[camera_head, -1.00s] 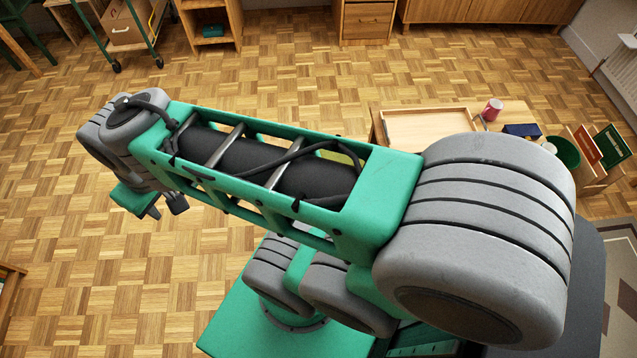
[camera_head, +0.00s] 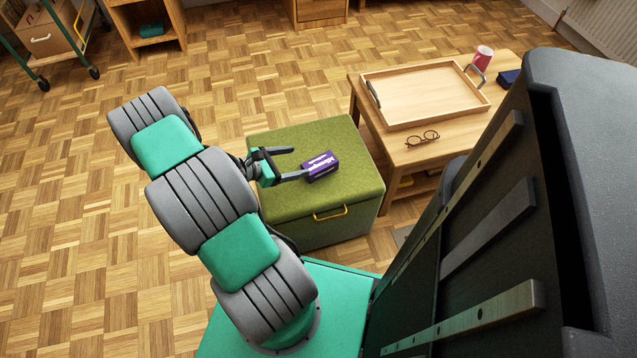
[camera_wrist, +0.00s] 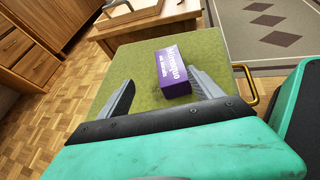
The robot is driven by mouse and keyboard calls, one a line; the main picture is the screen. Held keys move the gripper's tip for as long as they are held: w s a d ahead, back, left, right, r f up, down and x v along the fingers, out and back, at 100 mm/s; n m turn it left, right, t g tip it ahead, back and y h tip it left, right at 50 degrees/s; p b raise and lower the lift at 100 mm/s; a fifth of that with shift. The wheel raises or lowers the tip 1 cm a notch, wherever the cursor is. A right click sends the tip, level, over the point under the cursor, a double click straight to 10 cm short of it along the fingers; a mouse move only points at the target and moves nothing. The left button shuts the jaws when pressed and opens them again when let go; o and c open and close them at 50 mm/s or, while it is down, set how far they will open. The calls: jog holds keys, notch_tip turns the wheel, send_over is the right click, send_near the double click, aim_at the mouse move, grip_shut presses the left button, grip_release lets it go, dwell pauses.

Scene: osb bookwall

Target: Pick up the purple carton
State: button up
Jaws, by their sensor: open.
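The purple carton (camera_head: 321,166) lies on top of a green upholstered box seat (camera_head: 350,150) in the head view. It has white lettering, and it also shows in the wrist view (camera_wrist: 171,72). My gripper (camera_head: 298,163) is open and empty, with its fingers pointing at the carton. In the wrist view (camera_wrist: 158,88) the carton lies ahead of the fingers, nearer the right finger's tip. I cannot tell whether that finger touches it.
A low wooden table (camera_head: 438,150) stands right of the seat, bearing a wooden tray (camera_head: 425,93), glasses (camera_head: 422,139), a pink cup (camera_head: 483,58) and a dark blue box (camera_head: 508,78). The seat has a yellow handle (camera_head: 330,214). The parquet floor left of it is clear.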

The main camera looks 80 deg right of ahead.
aim_at(313, 166)
jog(key=shift+n+g, duration=0.3)
jog(key=shift+n, duration=0.2)
jog(key=s+d+f+b, duration=0.1)
jog(key=s, duration=0.1)
jog(key=s+d+f, duration=0.2)
jog(key=s+d+f+b, duration=0.1)
jog(key=s+f, duration=0.1)
jog(key=s, duration=0.1)
jog(key=shift+d+f+b, duration=0.25)
jog(key=shift+d+b, duration=0.05)
jog(key=shift+s+d, duration=0.15)
jog(key=shift+d, duration=0.05)
jog(key=shift+c, duration=0.4)
jog(key=c, duration=1.3)
